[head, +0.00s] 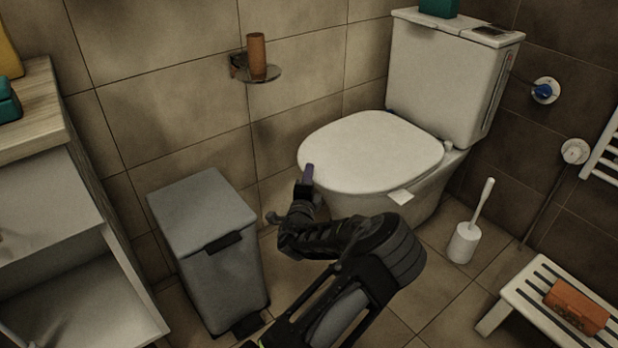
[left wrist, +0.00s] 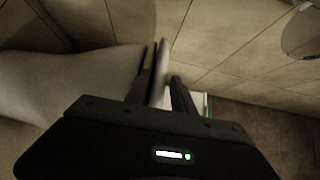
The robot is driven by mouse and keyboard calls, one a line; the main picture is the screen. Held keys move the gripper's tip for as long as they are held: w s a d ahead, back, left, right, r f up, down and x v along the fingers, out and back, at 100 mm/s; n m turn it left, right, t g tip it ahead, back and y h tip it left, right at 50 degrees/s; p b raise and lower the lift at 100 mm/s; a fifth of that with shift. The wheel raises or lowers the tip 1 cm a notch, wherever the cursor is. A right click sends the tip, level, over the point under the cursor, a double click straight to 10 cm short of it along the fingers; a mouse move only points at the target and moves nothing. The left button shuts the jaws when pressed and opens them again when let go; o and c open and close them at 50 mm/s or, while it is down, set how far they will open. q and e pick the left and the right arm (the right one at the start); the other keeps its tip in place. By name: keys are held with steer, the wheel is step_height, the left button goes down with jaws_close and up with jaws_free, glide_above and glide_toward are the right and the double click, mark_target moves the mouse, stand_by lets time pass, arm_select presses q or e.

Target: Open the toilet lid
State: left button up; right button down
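The white toilet (head: 420,190) stands against the back wall with its lid (head: 370,150) lying flat and closed over the bowl. My left gripper (head: 307,176) is at the lid's front-left rim. In the left wrist view its two dark fingers (left wrist: 162,72) are spread, with a pale thin edge that looks like the lid's rim (left wrist: 164,50) between them. A gap shows between that edge and the right finger. The pale bowl (left wrist: 60,78) fills the left of that view. My right gripper is not in view.
A grey bin (head: 215,245) stands left of the toilet, and a white cabinet (head: 60,235) is at the far left. A toilet brush (head: 466,240) and a slatted stool (head: 525,300) are on the right. A wall holder with a brown cup (head: 257,57) hangs above.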

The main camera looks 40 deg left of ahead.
arm_select(q)
jaws_close()
stand_by(1.1)
